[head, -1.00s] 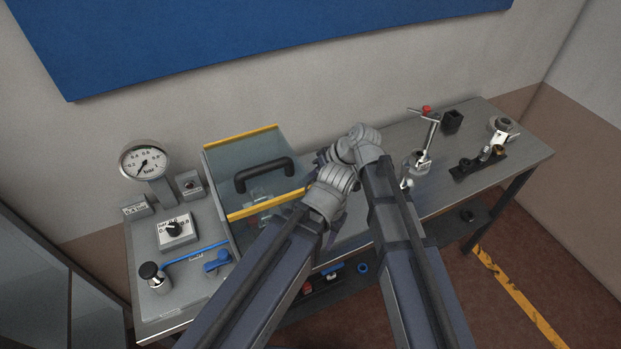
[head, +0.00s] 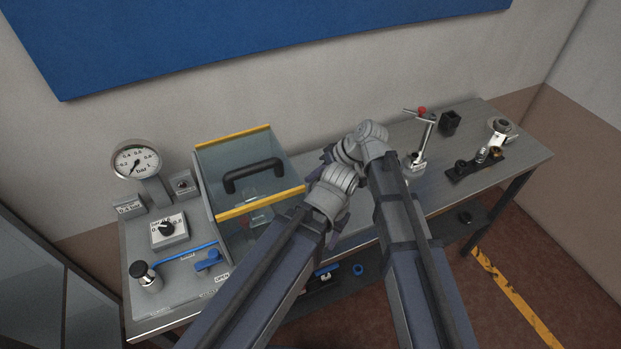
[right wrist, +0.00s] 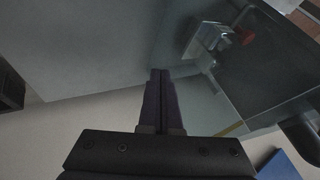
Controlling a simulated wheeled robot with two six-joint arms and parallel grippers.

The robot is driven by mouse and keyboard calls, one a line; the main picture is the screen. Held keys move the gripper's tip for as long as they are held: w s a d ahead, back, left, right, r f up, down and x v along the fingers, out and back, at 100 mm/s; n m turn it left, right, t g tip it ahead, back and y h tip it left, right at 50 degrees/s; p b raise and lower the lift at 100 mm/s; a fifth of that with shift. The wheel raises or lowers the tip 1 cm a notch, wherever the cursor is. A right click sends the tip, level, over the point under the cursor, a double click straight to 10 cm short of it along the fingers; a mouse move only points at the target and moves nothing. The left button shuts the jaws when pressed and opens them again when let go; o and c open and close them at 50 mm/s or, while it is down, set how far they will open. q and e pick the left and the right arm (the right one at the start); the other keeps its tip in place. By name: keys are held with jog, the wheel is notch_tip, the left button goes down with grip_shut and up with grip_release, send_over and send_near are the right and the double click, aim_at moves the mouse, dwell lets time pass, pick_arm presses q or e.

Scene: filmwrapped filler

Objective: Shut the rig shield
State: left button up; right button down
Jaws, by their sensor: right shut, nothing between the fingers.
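The rig shield (head: 235,155) is a clear panel with yellow edge strips and a black bar handle (head: 254,174). It sits over the left part of the bench, with its handle side facing up and forward. I cannot tell how far open it is. My right gripper (head: 327,155) is just right of the shield, partly hidden by my wrists. In the right wrist view its dark fingers (right wrist: 160,100) are together and empty, close to a clear panel, with the handle (right wrist: 300,132) at the right edge.
Left of the shield are a pressure gauge (head: 136,162), a regulator knob (head: 168,230), a blue lever (head: 209,260) and a black-topped knob (head: 145,275). A clamp stand (head: 424,135) and small fittings (head: 476,163) stand at the right. The bench (head: 455,135) between is mostly clear.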

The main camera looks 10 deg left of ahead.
pick_arm(q)
notch_tip(320, 180, up, 8)
jog(key=p, duration=0.7)
jog(key=shift+a, duration=0.15)
pick_arm(e)
jog(key=v, duration=0.9)
jog(key=shift+r, duration=0.35)
jog(key=shift+d, duration=0.1)
jog(key=s+d+f+m+h, duration=0.2)
jog(key=s+d+m+h, duration=0.25)
jog(key=d, duration=0.65)
jog(key=s+d+f+m+h, duration=0.35)
jog(key=s+d, duration=0.25)
jog(key=d, duration=0.6)
pick_arm(q)
notch_tip(320, 180, down, 8)
jog(key=b, duration=0.8)
pick_arm(e)
jog(key=s+a+f+n, duration=0.1)
jog(key=s+a+f, duration=0.1)
jog(key=a, duration=0.3)
jog(key=s+a+f+n, duration=0.2)
jog(key=s+a+f, duration=0.1)
jog(key=a+f, duration=0.2)
jog(key=shift+s+a+g+h, duration=0.25)
jog(key=shift+a+g+h, duration=0.05)
jog(key=shift+a, duration=0.4)
